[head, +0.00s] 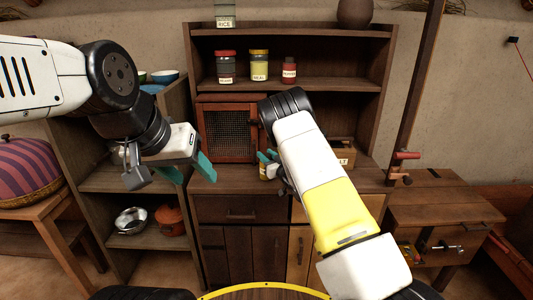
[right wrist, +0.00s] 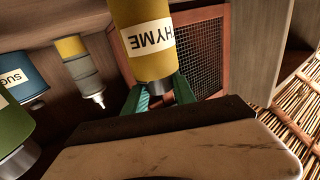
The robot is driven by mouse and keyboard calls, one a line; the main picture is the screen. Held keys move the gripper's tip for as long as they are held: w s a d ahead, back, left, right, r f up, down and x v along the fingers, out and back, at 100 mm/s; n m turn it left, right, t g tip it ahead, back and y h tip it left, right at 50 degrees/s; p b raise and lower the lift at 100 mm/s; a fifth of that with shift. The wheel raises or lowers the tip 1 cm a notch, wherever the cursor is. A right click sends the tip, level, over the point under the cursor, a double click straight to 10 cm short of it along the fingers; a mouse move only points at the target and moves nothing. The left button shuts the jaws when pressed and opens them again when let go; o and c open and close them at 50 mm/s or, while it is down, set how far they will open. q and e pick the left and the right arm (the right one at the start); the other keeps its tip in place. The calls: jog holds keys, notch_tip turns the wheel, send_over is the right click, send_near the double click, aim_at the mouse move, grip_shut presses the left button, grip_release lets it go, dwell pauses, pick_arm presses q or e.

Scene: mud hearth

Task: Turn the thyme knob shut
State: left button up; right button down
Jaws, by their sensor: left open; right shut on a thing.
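The yellow thyme container (right wrist: 145,40), with part of a "THYME" label, shows in the right wrist view just beyond my right gripper (right wrist: 160,98). A grey metal neck (right wrist: 160,86) sits at its lower end. The teal fingers are shut at this neck, on what appears to be the knob, which the fingers largely hide. In the head view my right gripper (head: 270,160) is in front of the cabinet, beside a small yellow piece (head: 263,172), mostly hidden by my arm. My left gripper (head: 190,170) is open and empty, left of the mesh door.
A blue container (right wrist: 12,88) labelled "SUG…", a green one (right wrist: 12,125) and a yellow-grey one (right wrist: 80,65) are left of the thyme. A mesh door (head: 228,132) stands behind. Jars (head: 259,66) line the shelf; a side table (head: 440,205) is at right.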

jog(key=shift+h, duration=0.3)
jog(key=m+t+h, duration=0.1)
jog(key=m+h, duration=0.1)
jog(key=h, duration=0.2)
jog(key=m+t+h, duration=0.1)
jog(key=m+h, duration=0.2)
jog(key=shift+a+m+h, duration=0.15)
jog(key=shift+m+h, duration=0.15)
jog(key=shift+h, duration=0.1)
jog(key=m+h, duration=0.2)
jog(key=h, duration=0.1)
jog(key=m+g+h, duration=0.1)
jog(key=m+h, duration=0.1)
jog(key=h, duration=0.2)
jog(key=shift+m, duration=0.4)
jog(key=c, duration=1)
grip_release()
jog(key=shift+s, duration=0.1)
